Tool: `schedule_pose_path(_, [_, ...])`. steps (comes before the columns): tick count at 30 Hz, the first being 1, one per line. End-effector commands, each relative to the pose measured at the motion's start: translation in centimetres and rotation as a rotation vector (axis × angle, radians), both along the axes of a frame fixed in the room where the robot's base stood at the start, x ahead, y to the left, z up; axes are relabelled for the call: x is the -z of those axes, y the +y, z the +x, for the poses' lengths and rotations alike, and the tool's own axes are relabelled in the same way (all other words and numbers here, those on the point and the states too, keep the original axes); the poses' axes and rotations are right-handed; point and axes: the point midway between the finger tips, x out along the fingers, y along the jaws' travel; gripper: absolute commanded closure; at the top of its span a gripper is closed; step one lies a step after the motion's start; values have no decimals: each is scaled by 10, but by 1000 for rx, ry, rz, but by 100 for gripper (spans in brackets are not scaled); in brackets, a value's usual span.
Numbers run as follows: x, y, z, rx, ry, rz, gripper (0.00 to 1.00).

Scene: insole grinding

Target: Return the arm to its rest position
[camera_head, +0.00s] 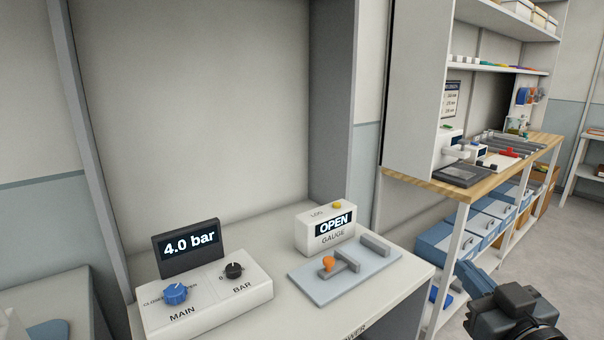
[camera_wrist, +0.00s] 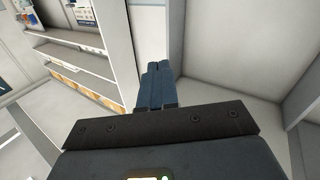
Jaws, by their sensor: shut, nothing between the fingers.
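My gripper (camera_head: 470,277) shows at the lower right of the head view, in front of the wooden-topped workbench and to the right of the white table. In the wrist view its blue fingers (camera_wrist: 157,85) lie side by side, pressed together, with nothing between them. It touches nothing that I can see. Most of my arm is out of the frame.
The white table (camera_head: 300,300) holds a control box with a 4.0 bar display (camera_head: 187,246), a gauge box reading OPEN (camera_head: 325,228) and a plate with an orange knob (camera_head: 328,263). The wooden workbench (camera_head: 480,187) has blue bins (camera_head: 450,243) below. Open floor (camera_head: 570,260) lies right.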

Motion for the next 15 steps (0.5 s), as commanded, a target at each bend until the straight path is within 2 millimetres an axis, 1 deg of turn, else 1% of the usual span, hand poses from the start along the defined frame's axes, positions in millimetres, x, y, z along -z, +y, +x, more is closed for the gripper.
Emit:
schedule_pose_path(1, [20,5,-18,15,26,21,100])
schedule_pose_path(3, [42,9,-40,39,51,46,100])
schedule_pose_path(5, [58,12,-61,58,70,65,100])
schedule_pose_path(6, [68,14,-75,69,84,77,100])
schedule_pose_path(8, [81,18,-96,86,101,91,100])
schedule_pose_path(9, [90,20,-111,97,115,99,100])
schedule_pose_path(11, [100,22,-133,112,131,110,100])
schedule_pose_path(12, [107,24,-148,120,143,118,100])
schedule_pose_path(14, [115,26,-171,133,158,125,100])
schedule_pose_path(15, [120,28,-186,141,170,128,100])
